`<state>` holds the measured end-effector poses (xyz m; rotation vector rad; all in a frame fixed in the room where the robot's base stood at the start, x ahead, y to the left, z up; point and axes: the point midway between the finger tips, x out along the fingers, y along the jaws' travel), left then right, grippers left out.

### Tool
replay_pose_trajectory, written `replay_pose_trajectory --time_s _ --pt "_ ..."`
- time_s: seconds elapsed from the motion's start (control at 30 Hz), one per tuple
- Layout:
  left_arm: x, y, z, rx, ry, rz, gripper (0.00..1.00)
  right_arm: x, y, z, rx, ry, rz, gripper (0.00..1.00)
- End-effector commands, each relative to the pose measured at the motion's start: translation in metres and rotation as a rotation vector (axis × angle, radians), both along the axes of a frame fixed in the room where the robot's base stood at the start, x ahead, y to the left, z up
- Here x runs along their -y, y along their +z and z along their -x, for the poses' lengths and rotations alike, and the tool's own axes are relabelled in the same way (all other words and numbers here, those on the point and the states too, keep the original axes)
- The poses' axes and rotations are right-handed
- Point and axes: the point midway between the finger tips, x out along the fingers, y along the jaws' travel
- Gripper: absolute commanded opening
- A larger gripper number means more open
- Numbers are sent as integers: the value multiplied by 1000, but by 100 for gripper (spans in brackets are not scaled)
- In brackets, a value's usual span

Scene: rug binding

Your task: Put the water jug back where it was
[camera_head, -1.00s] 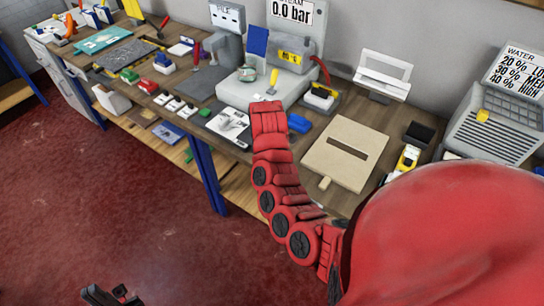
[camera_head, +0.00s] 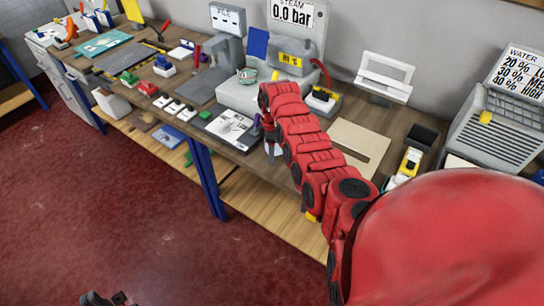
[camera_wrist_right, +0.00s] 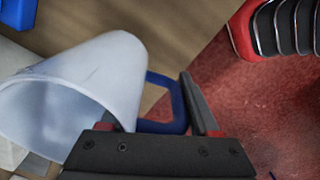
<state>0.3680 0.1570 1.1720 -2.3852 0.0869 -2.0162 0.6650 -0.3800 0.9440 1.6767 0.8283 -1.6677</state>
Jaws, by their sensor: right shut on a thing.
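The water jug (camera_wrist_right: 105,80) is a whitish cup-like vessel with a blue handle (camera_wrist_right: 178,112). In the right wrist view it lies slanted across the left half, its wide mouth towards the lower left. My right gripper (camera_wrist_right: 172,128) is shut on the handle. In the head view my red right arm reaches over the front of the bench and hides most of the gripper and jug. A small pale part, probably the jug (camera_head: 274,148), shows below the arm's end at the bench edge. My left gripper (camera_head: 106,298) is at the bottom edge, partly cut off; its jaw opening is unclear.
The wooden bench (camera_head: 232,152) carries a steam machine (camera_head: 240,97), a printed card (camera_head: 231,126), a tan slotted board (camera_head: 362,142) and a dark open box (camera_head: 421,137). A grey water unit (camera_head: 497,130) stands at the right. The red floor in front is clear.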

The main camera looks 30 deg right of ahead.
Motion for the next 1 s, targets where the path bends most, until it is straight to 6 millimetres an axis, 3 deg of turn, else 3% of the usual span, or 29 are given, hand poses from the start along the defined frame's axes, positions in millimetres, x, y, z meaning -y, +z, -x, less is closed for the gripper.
replay_pose_trajectory --time_s 0.13,0.3,0.77,0.8,0.97,1.0 --pt "0 10 0 0 0 0 0 -1 -13 0 -1 2 2 0" --pt "0 6 0 0 0 0 0 0 -31 0 1 0 2 0" --pt "0 2 0 0 0 0 0 0 -38 -1 4 0 2 0" --pt "0 1 0 0 0 0 0 0 -38 -1 4 0 2 64" --pt "0 3 0 0 0 0 0 0 -37 -1 4 0 2 92" --pt "0 3 0 0 0 0 0 0 -37 -1 3 0 1 92"
